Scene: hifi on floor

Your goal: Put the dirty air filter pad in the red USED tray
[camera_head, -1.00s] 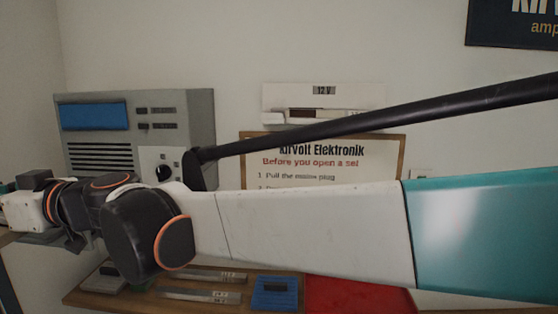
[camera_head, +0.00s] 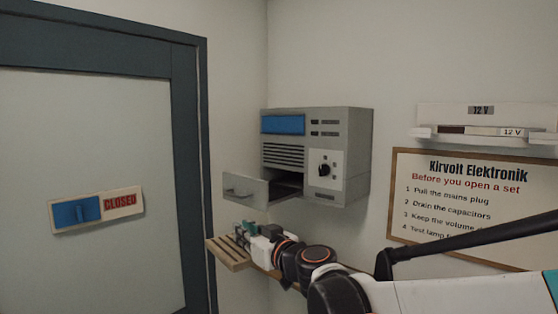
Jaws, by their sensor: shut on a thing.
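My gripper (camera_head: 245,234) is at the left end of my arm, near the middle of the view. It is shut on a tan, ribbed flat piece (camera_head: 228,253), which looks like the dirty air filter pad. The pad sticks out below and left of the fingers, clear of the door. The fingertips are small and partly hidden, so the exact grip does not show. The red USED tray is not in view.
A grey wall unit (camera_head: 352,130) has its lower left flap (camera_head: 245,190) hanging open above my gripper, showing a dark slot (camera_head: 287,186). A door (camera_head: 85,180) with a CLOSED slider (camera_head: 97,210) stands left. A notice board (camera_head: 402,195) hangs right.

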